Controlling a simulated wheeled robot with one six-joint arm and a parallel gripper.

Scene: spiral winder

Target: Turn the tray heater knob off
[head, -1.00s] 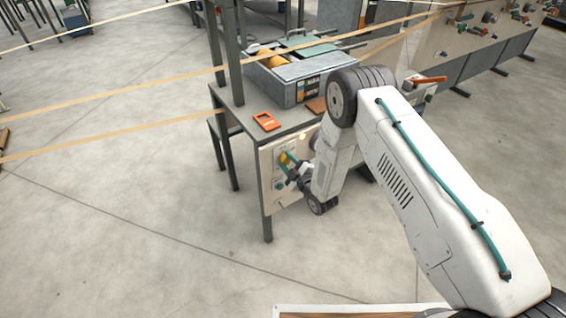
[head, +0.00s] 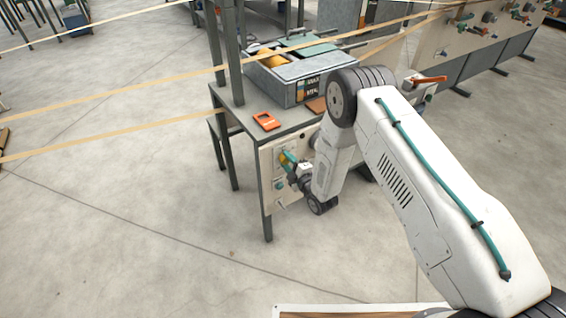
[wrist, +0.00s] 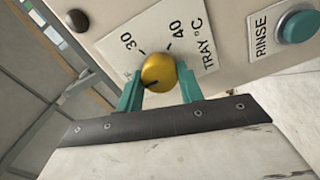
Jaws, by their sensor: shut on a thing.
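The tray heater knob (wrist: 159,70) is a round yellow knob on a pale plate marked 30, 40 and TRAY °C in the wrist view. Its dark pointer line slants to the lower left in the picture, away from 30 and 40, towards a small label largely covered by a finger. My gripper (wrist: 160,76) has its two teal fingers shut on the knob, one on each side. In the head view my gripper (head: 288,159) is at the front panel of the bench, and the knob is mostly hidden by it.
A teal RINSE button (wrist: 297,27) sits right of the knob in the wrist view. A dark round lamp (wrist: 78,20) is at the upper left. Yellow bands cross above.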

